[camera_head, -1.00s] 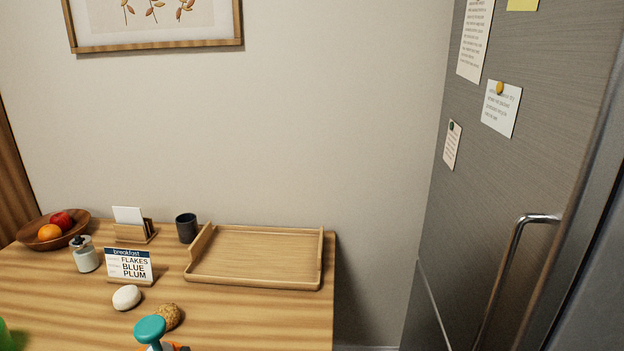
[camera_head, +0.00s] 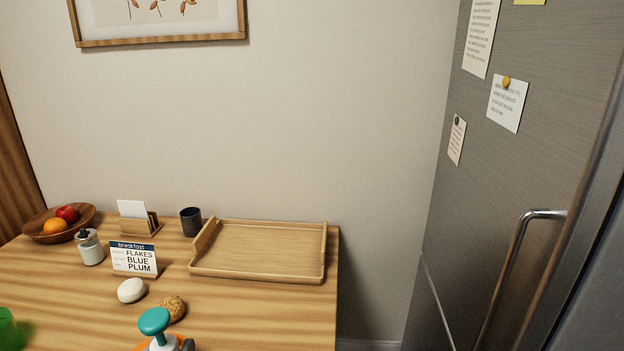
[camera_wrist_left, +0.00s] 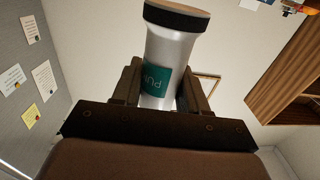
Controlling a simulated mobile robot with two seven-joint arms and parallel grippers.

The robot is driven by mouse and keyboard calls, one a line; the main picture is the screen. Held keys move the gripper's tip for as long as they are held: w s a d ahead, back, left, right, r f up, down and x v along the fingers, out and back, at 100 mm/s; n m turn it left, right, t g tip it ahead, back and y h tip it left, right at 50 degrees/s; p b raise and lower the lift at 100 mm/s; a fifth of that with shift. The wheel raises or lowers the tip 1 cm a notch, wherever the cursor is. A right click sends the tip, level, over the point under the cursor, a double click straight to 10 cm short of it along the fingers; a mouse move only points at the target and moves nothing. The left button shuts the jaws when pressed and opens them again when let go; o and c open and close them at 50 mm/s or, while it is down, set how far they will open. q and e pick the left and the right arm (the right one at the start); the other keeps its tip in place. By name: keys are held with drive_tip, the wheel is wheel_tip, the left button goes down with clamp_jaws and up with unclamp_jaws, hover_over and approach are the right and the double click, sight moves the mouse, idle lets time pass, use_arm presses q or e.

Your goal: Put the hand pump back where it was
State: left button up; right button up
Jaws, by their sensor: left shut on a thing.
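The hand pump (camera_head: 154,321) shows at the bottom edge of the head view, with a teal rounded top and a pale body. Its lower part is cut off by the frame. In the left wrist view the pump (camera_wrist_left: 170,48) is a pale cylinder with a dark-rimmed end and a teal label. My left gripper (camera_wrist_left: 160,78) is shut on it, with one finger on each side of the body. In the head view only a dark bit of this gripper seems to show beside the pump. My right gripper is not in view.
The wooden table holds an empty tray (camera_head: 207,268), a dark cup (camera_head: 190,222), a breakfast sign (camera_head: 134,258), a jar (camera_head: 90,248), a fruit bowl (camera_head: 40,235), a white stone (camera_head: 131,290) and a brown lump (camera_head: 173,307). A fridge (camera_head: 500,170) stands at right.

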use_arm(q)
drive_tip(key=w+a+r+n+y, duration=0.1)
drive_tip(key=w+a+r+y, duration=0.1)
drive_tip(key=a+r, duration=0.2)
drive_tip(key=w+a+r+n+y, duration=0.2)
drive_tip(key=w+a+r+y, duration=0.1)
drive_tip(key=r, duration=0.7)
drive_tip(key=shift+w+a+r+n+g+y, duration=0.2)
drive_tip(key=shift+w+a+n+g+y, duration=0.15)
drive_tip(key=shift+a, duration=0.25)
drive_tip(key=shift+f+b, duration=2.4)
drive_tip(key=shift+f, duration=7.45)
